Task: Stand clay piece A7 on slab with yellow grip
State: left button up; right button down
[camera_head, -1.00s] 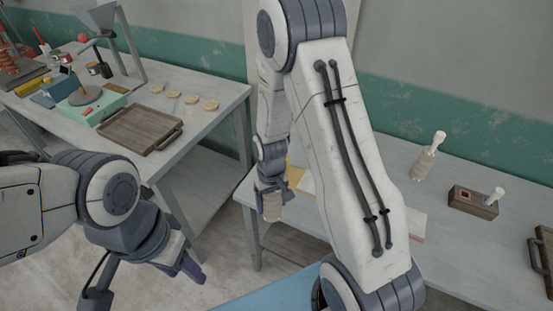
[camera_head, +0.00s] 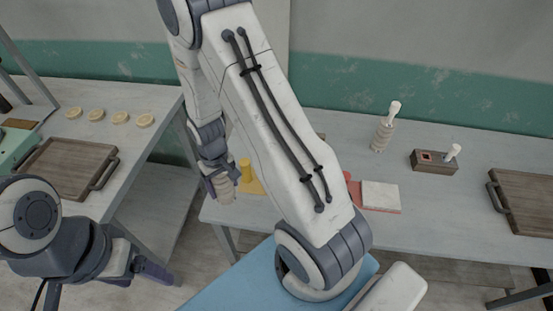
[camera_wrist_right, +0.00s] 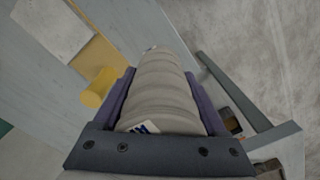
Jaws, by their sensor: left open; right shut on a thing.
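My right gripper (camera_head: 218,178) is shut on a ribbed beige clay piece (camera_head: 226,191), held off the table's front-left edge. In the right wrist view the clay piece (camera_wrist_right: 165,90) lies lengthwise between the jaws. A white label with dark marks shows at its near end, too cut off to read. The slab with the yellow grip (camera_head: 256,186) is on the table just right of the clay piece, partly hidden by my right arm. Its yellow grip (camera_wrist_right: 100,88) shows beside the jaws in the wrist view. My left gripper (camera_head: 152,272) is open and empty at lower left.
A red-edged slab with a pale top (camera_head: 380,196) lies right of my arm. The left table holds another tray (camera_head: 65,168) and several round discs.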

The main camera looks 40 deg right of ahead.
jog(key=s+d+r+m+b, duration=0.2)
jog(key=s+d+m, duration=0.1)
jog(key=d+m, duration=0.4)
jog(key=s+d+r+m+b, duration=0.2)
jog(key=s+d+m, duration=0.2)
jog(key=d, duration=0.5)
jog(key=s+d+r+m+b, duration=0.1)
jog(key=s+d+m+b, duration=0.15)
jog(key=d+m, duration=0.45)
jog(key=shift+n, duration=0.4)
jog(key=w+a+f+p, duration=0.1)
jog(key=w+a+f, duration=0.1)
jog(key=f, duration=0.1)
jog(key=w+a+f, duration=0.2)
jog(key=w+f, duration=0.1)
jog(key=w+a+f+p, duration=0.1)
jog(key=w+a+f, duration=0.1)
jog(key=w+f, duration=0.1)
jog(key=shift+w+f+p, duration=0.2)
jog(key=shift+f+p, duration=0.15)
jog(key=shift+f, duration=0.35)
